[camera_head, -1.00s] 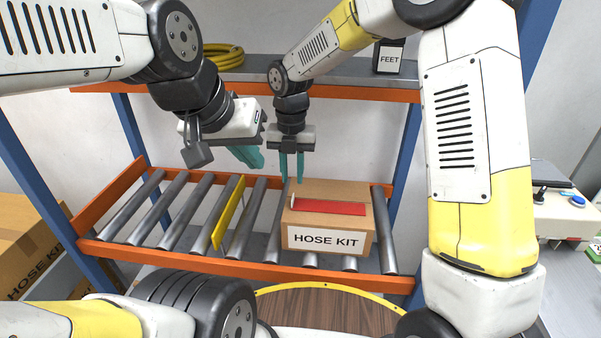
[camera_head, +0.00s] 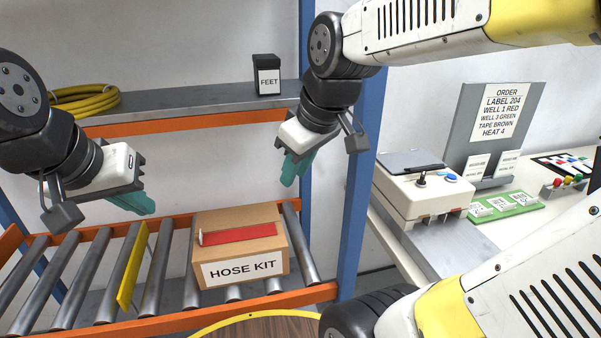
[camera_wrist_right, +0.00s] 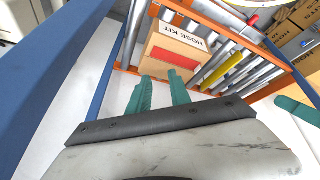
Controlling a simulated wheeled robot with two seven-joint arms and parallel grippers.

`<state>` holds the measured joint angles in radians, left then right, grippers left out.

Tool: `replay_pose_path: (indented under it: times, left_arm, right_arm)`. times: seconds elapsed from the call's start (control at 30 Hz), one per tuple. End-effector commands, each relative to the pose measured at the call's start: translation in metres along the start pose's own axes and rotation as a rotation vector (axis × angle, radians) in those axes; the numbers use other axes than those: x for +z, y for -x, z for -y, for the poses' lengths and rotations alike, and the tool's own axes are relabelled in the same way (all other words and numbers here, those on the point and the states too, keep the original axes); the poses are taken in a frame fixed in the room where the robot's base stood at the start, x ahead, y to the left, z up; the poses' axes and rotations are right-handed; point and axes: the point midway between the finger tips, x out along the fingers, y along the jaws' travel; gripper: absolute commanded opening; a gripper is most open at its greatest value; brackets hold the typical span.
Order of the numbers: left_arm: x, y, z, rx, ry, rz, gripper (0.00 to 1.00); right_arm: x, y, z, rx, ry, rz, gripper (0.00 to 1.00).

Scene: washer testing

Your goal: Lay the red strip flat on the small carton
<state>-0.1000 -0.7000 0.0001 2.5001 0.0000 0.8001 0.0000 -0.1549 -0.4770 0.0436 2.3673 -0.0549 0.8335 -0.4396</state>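The small carton marked HOSE KIT (camera_head: 243,269) stands on the roller conveyor. The red strip (camera_head: 240,235) lies along its top near the front edge, with a small pale piece at its left end. In the right wrist view the strip (camera_wrist_right: 177,58) lies on the carton (camera_wrist_right: 160,68), with nothing gripping it. My right gripper (camera_head: 294,170) is raised to the right of the carton, clear of it. Its teal fingers (camera_wrist_right: 160,92) are apart and empty in the right wrist view. My left gripper (camera_head: 134,203) hangs up and left of the carton; its fingers overlap, so its opening is unclear.
A yellow divider (camera_head: 131,267) stands on the rollers left of the carton. A shelf (camera_head: 190,102) above holds a yellow hose coil (camera_head: 85,101) and a black FEET box (camera_head: 266,76). A blue post (camera_head: 360,180) separates the rack from a bench with a white device (camera_head: 420,190).

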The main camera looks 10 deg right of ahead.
Motion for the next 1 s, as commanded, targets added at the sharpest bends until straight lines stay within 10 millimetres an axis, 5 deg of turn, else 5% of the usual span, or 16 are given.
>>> replay_pose_path:
  times: [0.1,0.3,1.0]
  left_arm:
    - [0.000,0.000,0.000,0.000,0.000,0.000,0.00]
    - [0.000,0.000,0.000,0.000,0.000,0.000,0.00]
    - [0.000,0.000,0.000,0.000,0.000,0.000,0.00]
  right_arm:
    - [0.026,0.015,0.002,0.019,-0.308,-0.069,0.24]
    - [0.044,0.021,0.005,0.015,-0.556,-0.120,0.24]
    - [0.044,0.021,0.005,0.014,-0.571,-0.122,0.24]
